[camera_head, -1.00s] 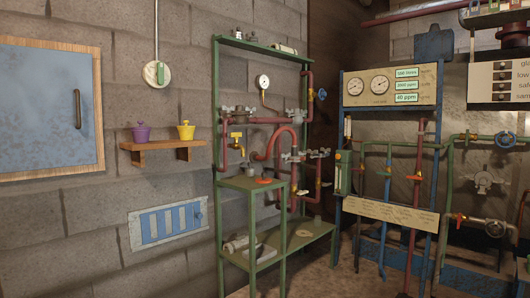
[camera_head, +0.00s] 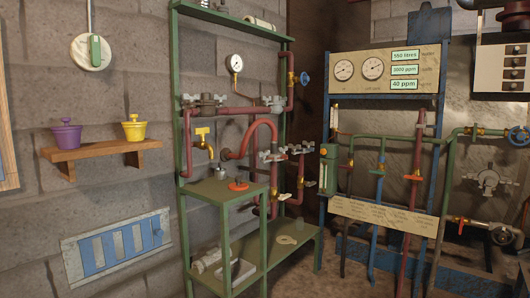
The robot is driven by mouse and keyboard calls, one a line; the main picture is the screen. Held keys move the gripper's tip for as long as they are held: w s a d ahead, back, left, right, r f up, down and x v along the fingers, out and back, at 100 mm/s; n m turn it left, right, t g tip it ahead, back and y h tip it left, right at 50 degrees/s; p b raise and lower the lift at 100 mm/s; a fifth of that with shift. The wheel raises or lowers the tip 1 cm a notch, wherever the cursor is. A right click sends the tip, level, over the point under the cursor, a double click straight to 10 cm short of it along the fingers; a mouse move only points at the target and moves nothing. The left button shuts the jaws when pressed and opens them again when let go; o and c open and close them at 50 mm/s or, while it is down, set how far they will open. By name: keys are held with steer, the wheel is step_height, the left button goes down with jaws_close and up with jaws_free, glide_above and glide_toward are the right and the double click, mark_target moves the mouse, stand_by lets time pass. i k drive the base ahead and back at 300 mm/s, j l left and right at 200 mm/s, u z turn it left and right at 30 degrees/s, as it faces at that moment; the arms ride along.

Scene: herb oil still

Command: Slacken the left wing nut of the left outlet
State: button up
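A green metal rack (camera_head: 181,60) stands against the block wall, carrying dark red pipes. Grey winged fittings sit on the upper pipe: one cluster at the left (camera_head: 209,101) and one at the right (camera_head: 273,102). More grey winged fittings sit lower, at a lower left pipe end (camera_head: 271,156) and a lower right pipe end (camera_head: 301,149). They are too small to tell single wing nuts apart or how tight they are, and I cannot tell which is the left outlet. My gripper is not in view.
A yellow tap (camera_head: 204,138) and a pressure gauge (camera_head: 236,63) are on the rack's wall side. An orange-red object (camera_head: 238,186) lies on the low green table (camera_head: 215,192). A shelf (camera_head: 100,150) with two pots is at left. A gauge panel (camera_head: 385,70) with pipes stands at right.

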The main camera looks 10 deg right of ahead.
mark_target(267, 152)
steer(key=i+l, duration=0.15)
steer(key=i, duration=0.35)
steer(key=i+l+u, duration=0.15)
steer(key=i, duration=0.4)
steer(key=i+l, duration=0.15)
steer(key=i, duration=0.35)
steer(key=u, duration=0.05)
